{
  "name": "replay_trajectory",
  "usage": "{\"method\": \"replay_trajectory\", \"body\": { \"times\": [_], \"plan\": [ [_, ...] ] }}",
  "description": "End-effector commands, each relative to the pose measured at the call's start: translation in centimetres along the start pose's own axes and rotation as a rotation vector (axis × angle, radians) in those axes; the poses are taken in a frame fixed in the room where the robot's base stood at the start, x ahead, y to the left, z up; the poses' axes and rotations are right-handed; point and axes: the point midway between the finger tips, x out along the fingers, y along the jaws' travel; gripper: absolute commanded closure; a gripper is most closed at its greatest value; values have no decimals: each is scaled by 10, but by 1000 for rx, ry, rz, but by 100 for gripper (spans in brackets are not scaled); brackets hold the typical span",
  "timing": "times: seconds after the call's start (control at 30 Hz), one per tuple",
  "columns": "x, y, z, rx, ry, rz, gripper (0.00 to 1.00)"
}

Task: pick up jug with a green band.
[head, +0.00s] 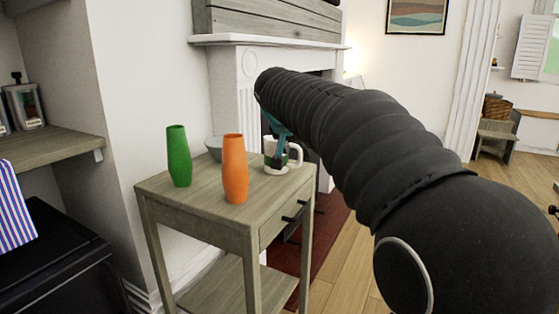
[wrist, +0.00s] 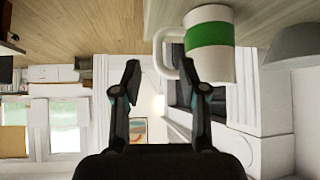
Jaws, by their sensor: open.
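The jug with a green band (head: 269,148) is white with a side handle. It stands upright on the small wooden table (head: 200,205), near its back right corner. In the wrist view, which is upside down, the jug (wrist: 209,38) is at the upper right, its handle towards the gap between the fingers. My gripper (head: 278,143) is open and partly covers the jug in the head view. In the wrist view my gripper (wrist: 160,80) has nothing between its fingers; the right finger overlaps the jug's edge. I cannot tell whether it touches.
An orange vase (head: 235,170) and a green vase (head: 178,157) stand on the same table, left of the jug. A grey bowl (head: 213,147) sits behind the orange vase and also shows in the wrist view (wrist: 295,45). A white fireplace (head: 228,85) stands behind.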

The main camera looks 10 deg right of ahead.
Motion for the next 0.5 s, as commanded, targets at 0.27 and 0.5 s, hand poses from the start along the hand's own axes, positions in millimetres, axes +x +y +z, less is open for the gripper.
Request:
{"method": "replay_trajectory", "body": {
  "times": [0.27,0.5],
  "plan": [
    [27,3,3,0,-3,3,57],
    [52,3,2,1,-1,0,57]
  ]
}}
